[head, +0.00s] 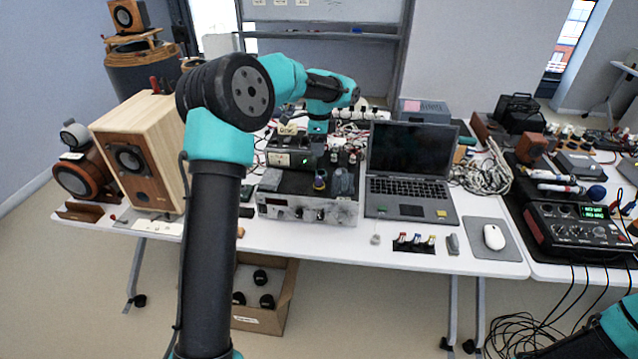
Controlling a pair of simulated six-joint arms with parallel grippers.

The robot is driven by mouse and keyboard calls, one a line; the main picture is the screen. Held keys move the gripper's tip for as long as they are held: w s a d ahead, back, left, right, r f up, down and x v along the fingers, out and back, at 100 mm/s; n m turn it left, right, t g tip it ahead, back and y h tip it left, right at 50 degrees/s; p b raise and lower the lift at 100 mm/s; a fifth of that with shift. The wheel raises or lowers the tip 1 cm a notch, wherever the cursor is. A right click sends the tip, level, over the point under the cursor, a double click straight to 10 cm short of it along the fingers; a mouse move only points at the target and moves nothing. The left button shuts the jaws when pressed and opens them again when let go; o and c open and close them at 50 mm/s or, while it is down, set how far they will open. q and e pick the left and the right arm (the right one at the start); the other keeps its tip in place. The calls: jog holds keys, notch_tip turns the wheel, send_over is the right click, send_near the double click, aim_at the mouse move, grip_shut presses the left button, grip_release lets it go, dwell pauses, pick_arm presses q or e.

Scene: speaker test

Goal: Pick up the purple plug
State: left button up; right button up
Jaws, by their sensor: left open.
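Several small plugs (416,240) with coloured parts, among them red, blue and yellow, lie on a small black mat near the table's front edge. They are too small for me to tell which one is purple. My left gripper (318,146) is open, above the back of the equipment left of the laptop. It is small and dark against the clutter, and I see nothing held in it. It is behind and to the left of the plugs, well apart from them. Only a teal part of my right arm shows at the bottom right; its gripper is out of view.
An open laptop (411,190) stands behind the plugs, with a mouse (494,237) on a grey pad to their right. An audio mixer (577,232) is on the right. The front table strip is mostly clear.

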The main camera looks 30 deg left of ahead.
aim_at(319, 177)
pick_arm(q)
notch_tip(319, 177, down, 9)
jog(key=shift+r, duration=0.15)
dwell(0.4)
jog(key=shift+w+a+f, duration=0.1)
jog(key=shift+f, duration=1.25)
jog(key=shift+w+a+f, duration=0.1)
jog(key=shift+f, duration=1.2)
jog(key=c, duration=1)
jog(key=shift+r, duration=0.15)
